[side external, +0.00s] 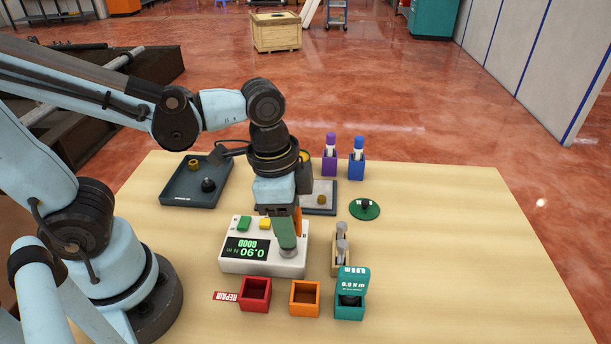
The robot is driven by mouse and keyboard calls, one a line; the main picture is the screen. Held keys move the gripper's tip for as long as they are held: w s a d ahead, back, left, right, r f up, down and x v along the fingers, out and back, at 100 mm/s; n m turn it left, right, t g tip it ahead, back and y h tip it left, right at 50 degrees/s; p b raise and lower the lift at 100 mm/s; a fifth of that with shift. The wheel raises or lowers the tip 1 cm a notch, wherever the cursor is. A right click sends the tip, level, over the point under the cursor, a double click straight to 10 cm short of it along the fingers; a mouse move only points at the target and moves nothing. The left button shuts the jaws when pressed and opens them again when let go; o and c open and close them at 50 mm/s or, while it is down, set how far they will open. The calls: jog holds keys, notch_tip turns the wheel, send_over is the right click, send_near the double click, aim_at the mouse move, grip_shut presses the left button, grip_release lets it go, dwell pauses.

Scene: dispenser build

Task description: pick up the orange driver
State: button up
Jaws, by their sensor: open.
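My gripper (284,222) points down over the white tester (236,266). It is open. A green upright piece with a grey round end (285,235) shows at its jaws, low over or on the tester's right part; I cannot tell whether it touches the jaws. A narrow orange piece (298,219) shows just right of the jaws, partly hidden. I cannot tell whether it is the orange driver or a part of something else. No other orange driver shows clearly. An orange open box (304,297) stands in front of the tester.
A red box (255,294) and teal holder (350,306) flank the orange box. A wooden rack (336,264) stands right of the tester. Purple (329,164) and blue (357,168) holders stand behind. A dark tray (180,190) lies back left. The table's right side (460,250) is clear.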

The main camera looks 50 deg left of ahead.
grip_shut()
jog(key=shift+r, duration=0.1)
